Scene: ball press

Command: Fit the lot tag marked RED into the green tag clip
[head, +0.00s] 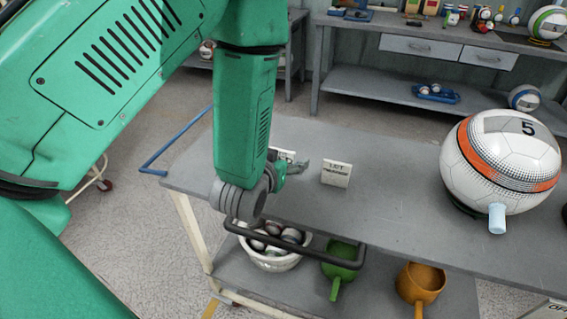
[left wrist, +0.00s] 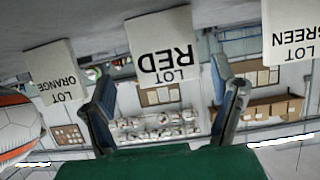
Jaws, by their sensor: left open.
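The RED lot tag (left wrist: 163,45) is a white card with black letters, inverted in the left wrist view, ahead of and between my left gripper's spread fingers (left wrist: 166,95). The fingers hold nothing, and I see no clear contact. In the head view my left gripper (head: 292,168) is low over the grey table, and a card (head: 287,154) shows partly behind it. The ORANGE tag (left wrist: 58,72) stands to the left in the wrist view and the GREEN tag (left wrist: 292,45) to the right. I cannot make out the green tag clip. My right gripper is not in view.
Another standing card (head: 336,173) is right of my gripper. A large ball (head: 502,160) with a light-blue cylinder (head: 497,218) before it occupies the table's right side. A white bowl (head: 270,262), green scoop (head: 340,258) and orange scoop (head: 420,282) sit below. The middle tabletop is clear.

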